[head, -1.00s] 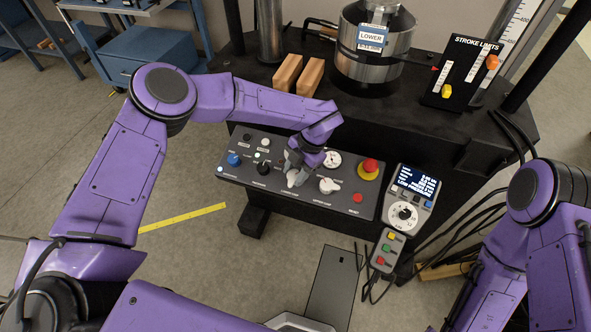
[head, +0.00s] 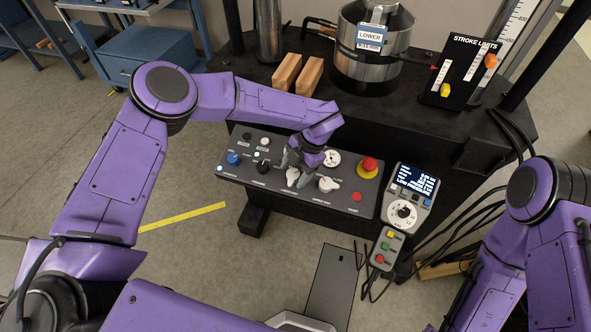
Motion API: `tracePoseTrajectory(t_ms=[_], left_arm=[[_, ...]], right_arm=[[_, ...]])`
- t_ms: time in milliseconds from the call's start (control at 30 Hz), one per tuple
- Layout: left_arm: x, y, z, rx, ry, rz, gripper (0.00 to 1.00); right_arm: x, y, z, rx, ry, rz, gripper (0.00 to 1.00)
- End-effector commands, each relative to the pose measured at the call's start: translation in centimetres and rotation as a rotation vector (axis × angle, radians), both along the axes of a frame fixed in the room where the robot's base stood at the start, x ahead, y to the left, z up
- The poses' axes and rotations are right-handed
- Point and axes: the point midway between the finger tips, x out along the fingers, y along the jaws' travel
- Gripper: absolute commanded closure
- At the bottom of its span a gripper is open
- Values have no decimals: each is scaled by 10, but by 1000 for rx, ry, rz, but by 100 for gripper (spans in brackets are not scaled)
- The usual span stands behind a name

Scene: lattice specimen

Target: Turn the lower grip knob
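The control panel (head: 237,173) is a dark sloped console on the front of the black machine. My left gripper (head: 297,180) points down at the panel, over the lower grip knob's place. Its two grey fingertips reach down around the knob, which they mostly hide; whether they press on it I cannot tell. A similar pale knob (head: 328,184), the upper grip one, sits just right of the gripper and is untouched. My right arm shows at the right edge; its gripper is out of view.
Right of the gripper are a red emergency button (head: 369,164) on yellow and a small red button (head: 356,197). A handset with a screen (head: 415,181) and a button pendant (head: 386,248) hang at right, with cables.

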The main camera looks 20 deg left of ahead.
Motion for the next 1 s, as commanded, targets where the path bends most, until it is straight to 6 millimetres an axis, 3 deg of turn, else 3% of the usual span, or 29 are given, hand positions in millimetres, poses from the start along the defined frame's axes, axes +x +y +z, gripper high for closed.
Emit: tracePoseTrajectory(t_ms=[167,400,600,1000], left_arm=[[4,-5,13,0,-5,1,33],[14,-22,66,0,-5,0,33],[18,-31,95,0,-2,0,33],[18,-32,99,0,0,0,33]], right_arm=[[0,0,-6,0,0,0,57],[0,0,-20,0,0,0,57],[0,0,-23,0,0,0,57],[0,0,-23,0,0,0,57]])
